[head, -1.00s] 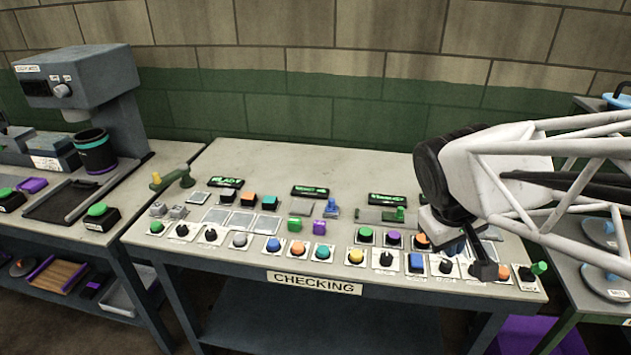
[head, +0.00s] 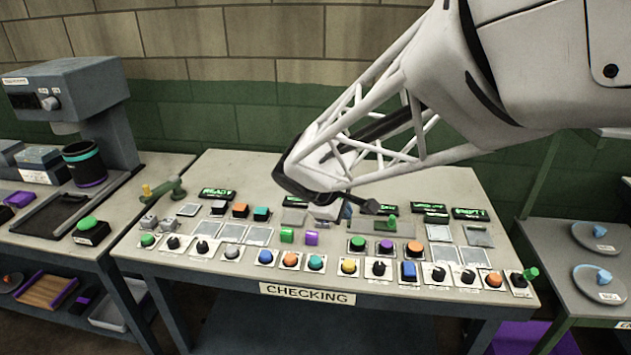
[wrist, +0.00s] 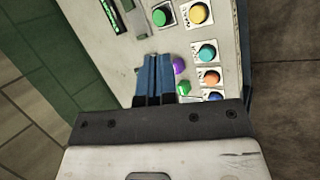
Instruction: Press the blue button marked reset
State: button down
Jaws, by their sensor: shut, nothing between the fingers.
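Two blue buttons show on the checking table in the head view. One is a round blue button (head: 265,257) on a white plate in the front row, left of an orange one. The other is a blocky blue button (head: 409,271) further right in that row. I cannot read which is marked reset. The round one also shows in the wrist view (wrist: 213,97), partly cut off by my gripper's body.
Orange (head: 290,260), teal (head: 315,263) and yellow (head: 348,266) buttons stand close together in the front row. Black knobs (head: 203,247) and a green block (head: 287,235) are nearby. Lit green displays (head: 216,194) line the back. A machine (head: 65,95) stands at left.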

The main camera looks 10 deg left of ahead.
jog(key=w+a+f+n+t, duration=0.1)
jog(key=w+a+f+n, duration=0.2)
jog(key=a, duration=0.6)
jog(key=n+t, duration=0.2)
jog(key=n, duration=0.3)
send_over(266, 255)
notch_tip(266, 255, down, 5)
jog(key=shift+r+y, duration=0.2)
jog(key=shift+y, duration=0.1)
jog(key=shift+f, duration=0.15)
jog(key=shift+f, duration=4.25)
jog(key=shift+f, duration=0.8)
jog(key=shift+w+r, duration=0.1)
jog(key=shift+r, duration=0.75)
